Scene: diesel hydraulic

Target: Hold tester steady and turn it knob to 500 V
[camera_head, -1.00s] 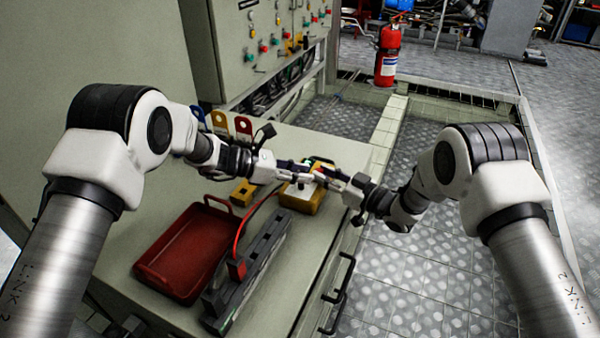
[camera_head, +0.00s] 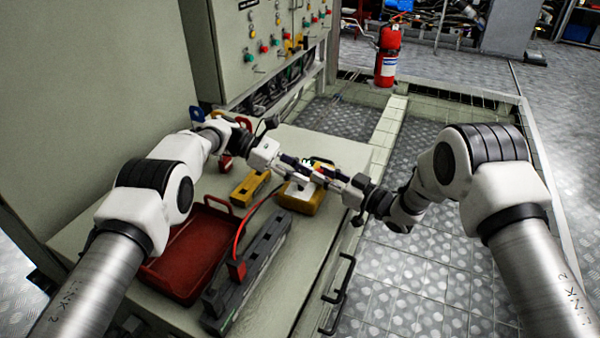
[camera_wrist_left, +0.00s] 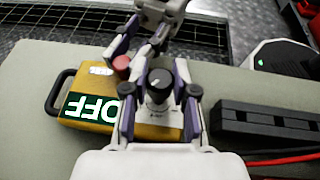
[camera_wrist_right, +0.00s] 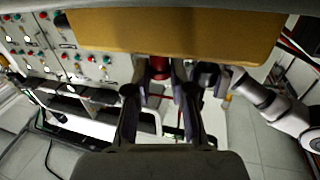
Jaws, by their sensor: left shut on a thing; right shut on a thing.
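The yellow tester (camera_head: 303,202) lies on the grey-green bench top. In the left wrist view its display (camera_wrist_left: 92,107) reads OFF, upside down. A dark knob (camera_wrist_left: 161,82) with a white pointer line sits between the fingers of my left gripper (camera_head: 304,173), which is shut on it from above. A red button (camera_wrist_left: 121,63) is beside the knob. In the right wrist view the tester's yellow body (camera_wrist_right: 175,32) fills the top; the exact contact is hard to see.
A red tray (camera_head: 187,262), a dark grey bar-shaped device (camera_head: 247,275) with a red lead and a smaller yellow block (camera_head: 249,188) lie nearby on the bench. A control cabinet (camera_head: 235,45) stands behind. A fire extinguisher (camera_head: 388,57) stands on the floor beyond.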

